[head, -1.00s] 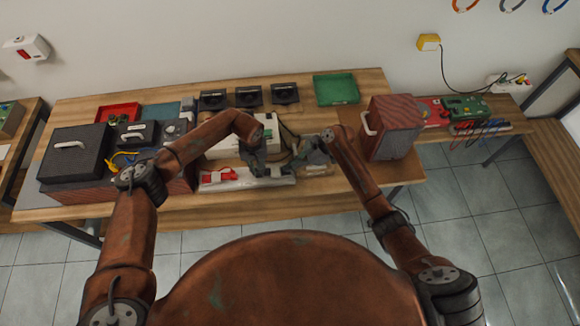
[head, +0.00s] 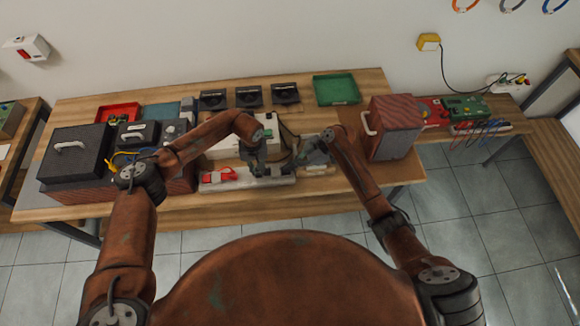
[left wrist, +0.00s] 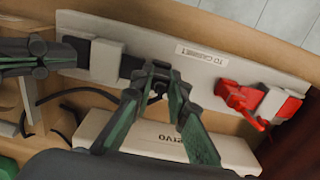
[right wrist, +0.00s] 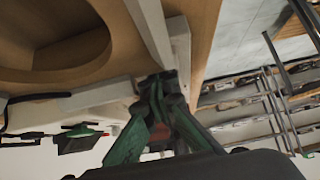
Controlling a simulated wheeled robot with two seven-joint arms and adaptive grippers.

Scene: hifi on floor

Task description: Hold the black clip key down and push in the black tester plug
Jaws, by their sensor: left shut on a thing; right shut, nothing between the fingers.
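The white terminal board (left wrist: 190,80) lies near the bench's front edge; it also shows in the head view (head: 285,183). Its black clip has a white block (left wrist: 105,58) with black parts on both sides. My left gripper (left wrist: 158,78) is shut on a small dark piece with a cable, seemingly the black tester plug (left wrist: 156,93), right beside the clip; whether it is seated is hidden. My right gripper (right wrist: 165,85) is shut and empty. In the left wrist view its tip is against or very near the black clip key (left wrist: 76,46); contact cannot be told.
A red clip (left wrist: 262,103) sits at the board's other end, beside a printed label (left wrist: 202,56). A pale box (left wrist: 170,140) stands close behind my left fingers. A red-brown cabinet (head: 393,128) stands right of my right arm. The bench front (head: 340,205) is clear.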

